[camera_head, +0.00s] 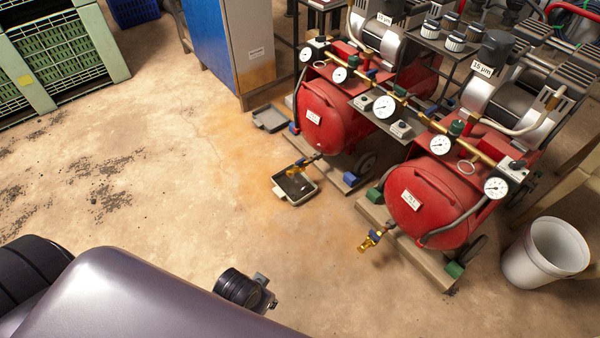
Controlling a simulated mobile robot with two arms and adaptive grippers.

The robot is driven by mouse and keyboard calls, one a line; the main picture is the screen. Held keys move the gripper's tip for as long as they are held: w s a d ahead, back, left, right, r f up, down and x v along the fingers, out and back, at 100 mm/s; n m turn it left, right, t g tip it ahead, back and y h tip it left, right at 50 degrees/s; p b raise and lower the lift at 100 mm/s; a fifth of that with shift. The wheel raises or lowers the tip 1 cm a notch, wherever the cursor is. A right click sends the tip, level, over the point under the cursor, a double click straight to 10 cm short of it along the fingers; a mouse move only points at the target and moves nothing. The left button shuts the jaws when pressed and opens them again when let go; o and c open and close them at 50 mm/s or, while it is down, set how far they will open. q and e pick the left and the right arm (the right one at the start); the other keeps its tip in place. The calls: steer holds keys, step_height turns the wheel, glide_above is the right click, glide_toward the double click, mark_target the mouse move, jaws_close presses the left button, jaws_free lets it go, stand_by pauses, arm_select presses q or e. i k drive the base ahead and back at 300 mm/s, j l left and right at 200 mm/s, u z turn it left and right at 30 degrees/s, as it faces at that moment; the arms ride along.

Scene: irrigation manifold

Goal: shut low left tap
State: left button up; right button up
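Two red tanks stand side by side. The left red tank (326,117) has a low tap (297,168) on a short pipe at its front bottom, above a small grey drip tray (279,191) on the floor. The tap's handle is too small to tell whether it is open or shut. Neither of my grippers shows in the head view.
A brass manifold pipe with several gauges (385,107) runs across the tanks. A second grey tray (269,118) lies by the blue cabinet (208,40). A white bucket (545,255) stands at right. Green crates (62,50) stand far left.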

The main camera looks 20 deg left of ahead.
mark_target(299, 162)
steer(key=i+l+u, duration=0.15)
steer(key=l, duration=0.2)
steer(key=i+l+u, duration=0.35)
steer(key=l, duration=0.4)
steer(key=i+j+u, duration=0.5)
steer(key=k+j, duration=0.1)
steer(key=j, duration=0.05)
